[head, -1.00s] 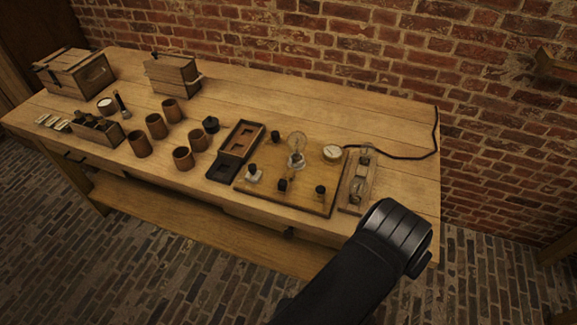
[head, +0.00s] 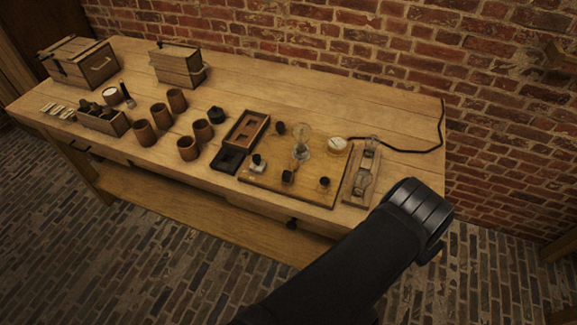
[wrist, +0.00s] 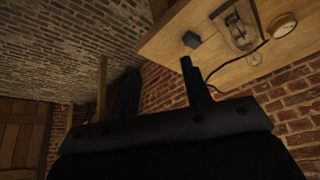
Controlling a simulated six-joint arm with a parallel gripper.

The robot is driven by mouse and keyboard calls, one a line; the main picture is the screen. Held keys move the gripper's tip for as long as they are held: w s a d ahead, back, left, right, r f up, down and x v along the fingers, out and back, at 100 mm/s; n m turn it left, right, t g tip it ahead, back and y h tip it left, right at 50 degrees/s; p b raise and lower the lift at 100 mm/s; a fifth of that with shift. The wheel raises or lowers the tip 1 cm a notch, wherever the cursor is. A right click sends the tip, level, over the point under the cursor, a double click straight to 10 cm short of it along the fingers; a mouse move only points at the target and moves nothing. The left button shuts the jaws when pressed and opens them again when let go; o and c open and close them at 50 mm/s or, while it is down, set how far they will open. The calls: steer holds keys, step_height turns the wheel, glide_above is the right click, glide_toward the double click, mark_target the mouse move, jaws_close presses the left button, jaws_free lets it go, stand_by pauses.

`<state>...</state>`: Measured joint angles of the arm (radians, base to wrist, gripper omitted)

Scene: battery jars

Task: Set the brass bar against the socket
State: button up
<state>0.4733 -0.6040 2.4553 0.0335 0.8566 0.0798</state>
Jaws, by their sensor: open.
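The bulb (head: 301,142) stands in its socket on the flat wooden board (head: 262,180), among several dark knobs. I cannot make out the brass bar for sure; small pale strips (head: 58,111) lie at the table's far left. My gripper (wrist: 148,78) is open with nothing between its fingers in the wrist view. It is off the table's front right end; the head view shows only my dark arm there, with the fingers hidden.
Left of the board are a partitioned tray (head: 239,140) and several brown jars (head: 161,116). Wooden boxes (head: 179,66) stand at the back. The table's back right is mostly clear.

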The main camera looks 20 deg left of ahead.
steer(key=w+d+m+g+y, duration=0.1)
steer(key=w+d+m, duration=0.3)
steer(key=w, duration=0.1)
step_height(320, 180, up, 3)
steer(key=n+g+y, duration=0.1)
steer(key=n+g, duration=0.3)
steer(key=n, duration=0.7)
glide_above(287, 173)
step_height(287, 173, down, 17)
steer(key=shift+f, duration=0.15)
